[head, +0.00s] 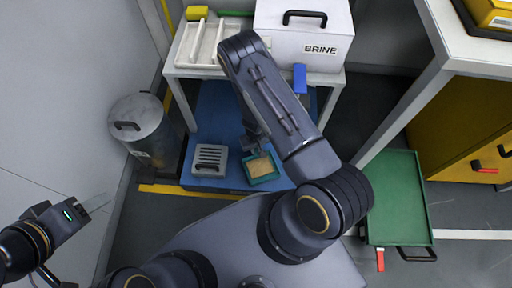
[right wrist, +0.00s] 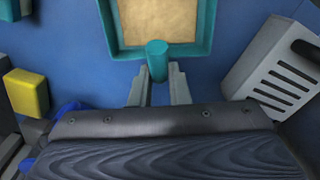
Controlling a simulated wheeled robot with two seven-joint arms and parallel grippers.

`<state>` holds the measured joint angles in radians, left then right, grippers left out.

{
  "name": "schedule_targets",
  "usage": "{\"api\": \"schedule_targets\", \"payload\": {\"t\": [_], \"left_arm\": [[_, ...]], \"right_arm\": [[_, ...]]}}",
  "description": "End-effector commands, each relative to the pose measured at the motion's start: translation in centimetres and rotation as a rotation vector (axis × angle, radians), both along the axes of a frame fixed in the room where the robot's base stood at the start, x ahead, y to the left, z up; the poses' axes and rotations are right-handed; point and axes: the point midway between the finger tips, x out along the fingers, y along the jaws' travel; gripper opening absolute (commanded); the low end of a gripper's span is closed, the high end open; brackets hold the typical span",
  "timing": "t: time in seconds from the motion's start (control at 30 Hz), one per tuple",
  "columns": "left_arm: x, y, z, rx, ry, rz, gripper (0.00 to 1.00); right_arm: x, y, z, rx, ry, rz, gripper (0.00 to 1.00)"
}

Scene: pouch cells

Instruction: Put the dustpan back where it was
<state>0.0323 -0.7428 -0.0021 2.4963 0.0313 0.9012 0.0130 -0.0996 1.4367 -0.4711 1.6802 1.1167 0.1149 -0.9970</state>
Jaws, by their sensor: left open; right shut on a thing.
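The dustpan is a teal, square-rimmed pan (head: 262,180) with a tan, grainy-looking inside, over the blue surface below the white table. In the right wrist view the dustpan (right wrist: 203,35) fills the top middle, its short round handle pointing toward me. My right gripper (right wrist: 157,80) is shut on that handle; in the head view it is mostly hidden by my arm. I cannot tell whether the pan touches the blue surface. My left gripper (head: 98,204) is open and empty at the far left, well away from the pan.
A grey slotted box (head: 209,160) sits just left of the dustpan on the blue surface (head: 215,115). The white table above carries a BRINE box (head: 300,35) and a divided tray (head: 198,42). A metal bin (head: 140,125) stands left; a green cart (head: 400,195) stands right.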

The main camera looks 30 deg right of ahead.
Motion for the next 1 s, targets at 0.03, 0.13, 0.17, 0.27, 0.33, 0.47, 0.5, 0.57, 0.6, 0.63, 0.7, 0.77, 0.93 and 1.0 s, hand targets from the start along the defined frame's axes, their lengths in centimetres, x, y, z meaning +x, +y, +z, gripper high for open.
{"api": "schedule_targets", "payload": {"t": [0.03, 0.13, 0.17, 0.27, 0.33, 0.47, 0.5, 0.57, 0.6, 0.63, 0.7, 0.77, 0.93, 1.0], "left_arm": [[0.0, 0.0, -0.3, 0.000, 0.000, 0.000, 0.52], [0.0, 0.0, -0.2, 0.000, 0.000, 0.000, 0.52], [0.0, 0.0, -0.2, 0.000, 0.000, 0.000, 0.52], [0.0, 0.0, -0.2, 0.000, 0.000, 0.000, 0.52], [0.0, 0.0, -0.2, 0.000, 0.000, 0.000, 0.52], [0.0, 0.0, -0.2, 0.000, 0.000, 0.000, 0.52], [0.0, 0.0, -0.2, 0.000, 0.000, 0.000, 0.52], [0.0, 0.0, 0.1, 0.000, 0.000, 0.000, 0.52], [0.0, 0.0, 0.3, 0.000, 0.000, 0.000, 0.52], [0.0, 0.0, 0.4, 0.000, 0.000, 0.000, 0.52], [0.0, 0.0, 1.0, 0.000, 0.000, 0.000, 0.52], [0.0, 0.0, 1.5, 0.000, 0.000, 0.000, 0.52], [0.0, 0.0, 3.2, 0.000, 0.000, 0.000, 0.52], [0.0, 0.0, 3.7, 0.000, 0.000, 0.000, 0.52]], "right_arm": [[0.0, 0.0, -0.3, 0.000, 0.000, 0.000, 0.00], [0.0, 0.0, -0.2, 0.000, 0.000, 0.000, 0.23], [0.0, 0.0, -0.2, 0.000, 0.000, 0.000, 0.27], [0.0, 0.0, -0.2, 0.000, 0.000, 0.000, 0.38], [0.0, 0.0, -0.2, 0.000, 0.000, 0.000, 0.38], [0.0, 0.0, -0.2, 0.000, 0.000, 0.000, 0.38], [0.0, 0.0, -0.2, 0.000, 0.000, 0.000, 0.38], [0.0, 0.0, 0.1, 0.000, 0.000, -0.001, 0.38], [0.0, 0.0, 0.4, 0.000, 0.000, -0.001, 0.38], [0.0, 0.0, 0.7, 0.000, -0.001, 0.000, 0.38], [0.1, 0.0, 1.9, 0.000, -0.002, 0.002, 0.38], [0.1, 0.0, 3.1, 0.000, -0.002, 0.001, 0.38], [0.1, 0.1, 7.0, 0.000, -0.002, 0.002, 0.38], [0.0, 0.1, 8.4, 0.000, -0.002, 0.002, 0.38]]}}
